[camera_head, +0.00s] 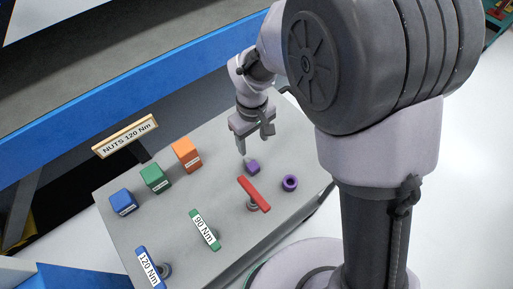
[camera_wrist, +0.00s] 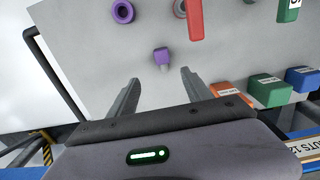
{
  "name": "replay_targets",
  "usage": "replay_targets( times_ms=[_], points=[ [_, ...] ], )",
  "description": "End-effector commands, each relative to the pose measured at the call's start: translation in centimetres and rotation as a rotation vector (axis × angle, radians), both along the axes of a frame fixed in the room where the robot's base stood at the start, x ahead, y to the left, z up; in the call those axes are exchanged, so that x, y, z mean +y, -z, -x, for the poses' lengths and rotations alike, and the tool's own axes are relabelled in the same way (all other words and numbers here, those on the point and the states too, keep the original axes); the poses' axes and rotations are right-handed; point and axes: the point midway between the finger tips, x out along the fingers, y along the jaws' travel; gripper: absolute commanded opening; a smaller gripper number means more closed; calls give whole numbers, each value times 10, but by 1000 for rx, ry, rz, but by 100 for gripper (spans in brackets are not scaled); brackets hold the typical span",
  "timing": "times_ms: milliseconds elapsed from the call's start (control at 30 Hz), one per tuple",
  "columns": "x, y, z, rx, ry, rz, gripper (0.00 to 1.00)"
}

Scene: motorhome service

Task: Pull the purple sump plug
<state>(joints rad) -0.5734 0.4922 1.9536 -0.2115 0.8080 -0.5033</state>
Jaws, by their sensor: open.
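The purple sump plug (camera_head: 253,167) is a small block with a paler stub, standing on the grey top. It also shows in the wrist view (camera_wrist: 161,54), just beyond my fingertips and centred between them. My gripper (camera_head: 243,150) points down close to the plug, a little above and to its left in the head view. In the wrist view its two fingers (camera_wrist: 159,77) are apart with nothing between them. A purple ring with a dark centre (camera_head: 290,183) lies to the right of the plug, and it shows at the top of the wrist view (camera_wrist: 123,12).
A red bar handle (camera_head: 254,194) stands close to the plug. Orange (camera_head: 187,154), green (camera_head: 155,178) and blue (camera_head: 123,203) blocks line the back-left edge. Green 90 Nm (camera_head: 205,230) and blue 120 Nm (camera_head: 150,269) bars stand nearer the front. A "NUTS 120 Nm" sign (camera_head: 126,136) rises behind.

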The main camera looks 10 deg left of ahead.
Motion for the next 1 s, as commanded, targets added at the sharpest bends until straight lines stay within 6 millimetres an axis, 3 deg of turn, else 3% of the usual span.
replay_targets(
  times_ms=[33,100,300,467,700,900,1000],
  points=[
    [-1,23,1,5,2,3,58],
    [-1,46,1,5,1,3,58],
    [0,88,1,3,4,1,58],
    [1,100,1,2,3,1,58],
    [6,145,4,3,4,2,58],
    [6,144,3,1,5,0,58],
    [6,144,3,1,5,0,40]
  ],
)
